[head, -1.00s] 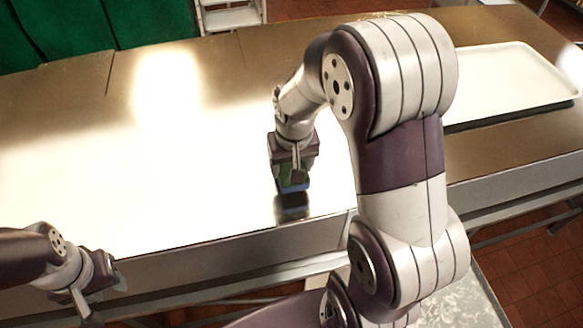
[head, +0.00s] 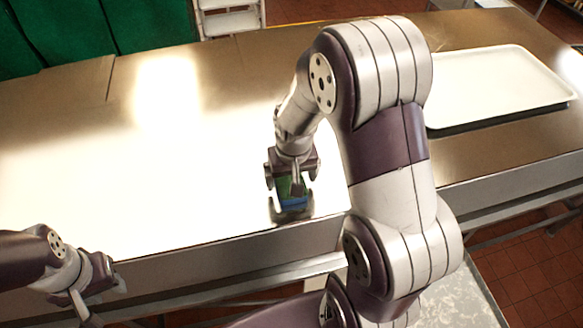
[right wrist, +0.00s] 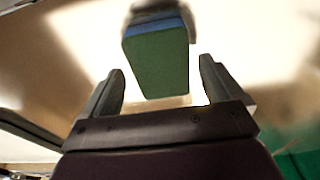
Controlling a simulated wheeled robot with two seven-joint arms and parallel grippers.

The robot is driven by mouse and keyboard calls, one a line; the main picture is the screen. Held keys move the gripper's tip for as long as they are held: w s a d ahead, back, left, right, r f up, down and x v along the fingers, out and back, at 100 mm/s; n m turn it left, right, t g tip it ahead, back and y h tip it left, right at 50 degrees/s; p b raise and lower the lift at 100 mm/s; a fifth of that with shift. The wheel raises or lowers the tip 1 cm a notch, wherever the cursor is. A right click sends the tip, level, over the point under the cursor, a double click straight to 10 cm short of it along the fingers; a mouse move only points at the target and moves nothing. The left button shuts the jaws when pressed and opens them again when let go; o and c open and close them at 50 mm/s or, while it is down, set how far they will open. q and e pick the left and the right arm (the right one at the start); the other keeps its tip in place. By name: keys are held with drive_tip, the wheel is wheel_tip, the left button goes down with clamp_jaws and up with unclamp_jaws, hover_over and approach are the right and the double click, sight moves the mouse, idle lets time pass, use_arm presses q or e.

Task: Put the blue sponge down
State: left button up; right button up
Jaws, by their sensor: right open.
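The blue sponge (head: 293,200), with a green face, stands on the shiny metal counter (head: 200,185) near its front edge. It also shows in the right wrist view (right wrist: 158,62), beyond my fingertips, with its green side facing me. My right gripper (head: 291,184) is open just above and around the sponge in the head view. In the right wrist view its two fingers (right wrist: 162,82) are spread, with a gap on each side of the sponge. My left gripper (head: 100,292) is at the lower left, in front of the counter and away from the sponge; its jaws are unclear.
A white tray (head: 490,88) lies on the counter at the right. My right arm crosses in front of the counter. The counter to the left of the sponge is clear, with strong glare. A white step stool (head: 230,18) stands behind the counter.

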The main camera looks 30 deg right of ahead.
wheel_tip(320, 180, up, 11)
drive_tip(key=s+b, duration=0.1)
drive_tip(key=s, duration=0.1)
use_arm(q)
drive_tip(key=shift+f, duration=0.75)
use_arm(e)
drive_tip(key=s+a+f+n, duration=0.3)
drive_tip(key=s+a+f, duration=0.2)
drive_tip(key=f, duration=0.4)
drive_tip(key=shift+s+a, duration=0.15)
drive_tip(key=shift+s, duration=0.65)
